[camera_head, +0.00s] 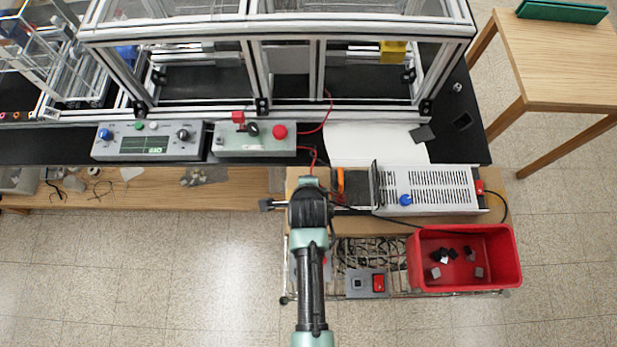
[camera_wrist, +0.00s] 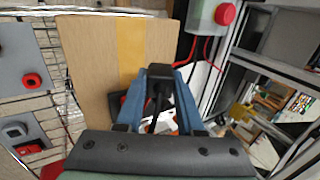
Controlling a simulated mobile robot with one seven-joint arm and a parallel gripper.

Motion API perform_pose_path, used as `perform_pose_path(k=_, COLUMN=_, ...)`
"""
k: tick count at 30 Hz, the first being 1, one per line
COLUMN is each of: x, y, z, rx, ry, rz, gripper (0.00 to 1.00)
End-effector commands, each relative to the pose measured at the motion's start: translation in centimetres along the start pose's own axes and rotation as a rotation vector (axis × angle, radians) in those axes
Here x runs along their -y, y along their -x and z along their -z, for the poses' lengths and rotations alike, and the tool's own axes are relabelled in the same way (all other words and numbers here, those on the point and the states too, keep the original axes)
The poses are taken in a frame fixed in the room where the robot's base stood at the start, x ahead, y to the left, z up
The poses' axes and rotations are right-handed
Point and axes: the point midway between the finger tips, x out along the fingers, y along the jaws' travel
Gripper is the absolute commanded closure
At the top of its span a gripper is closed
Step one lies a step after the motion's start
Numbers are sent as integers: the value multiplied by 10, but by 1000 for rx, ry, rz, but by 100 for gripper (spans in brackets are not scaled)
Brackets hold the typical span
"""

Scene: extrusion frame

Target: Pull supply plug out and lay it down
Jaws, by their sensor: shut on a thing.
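In the wrist view my gripper (camera_wrist: 160,75) has its two blue fingers close together on a black plug (camera_wrist: 158,92). A dark lead seems to run back from the plug between the fingers. The plug is over or near a wooden board with a yellow strip (camera_wrist: 130,50); whether it touches anything is not clear. In the head view my arm hides the plug and the fingertips, above the left end of the wooden shelf. The silver slotted power unit (camera_head: 430,188) with a blue knob lies to the right on that shelf, and a black cable loops around its right end.
A red bin (camera_head: 463,257) with several small blocks stands at lower right. A grey box with a red switch (camera_head: 367,283) sits on the wire rack. The control box with a red button (camera_head: 255,138) and the display box (camera_head: 148,141) stand before the extrusion frame (camera_head: 258,80).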

Motion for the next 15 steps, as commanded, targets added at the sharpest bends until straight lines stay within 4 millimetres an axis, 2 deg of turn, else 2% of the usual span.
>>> perform_pose_path(k=15, x=-24, y=-42, z=0, rx=1, ry=1, rz=0, gripper=100)
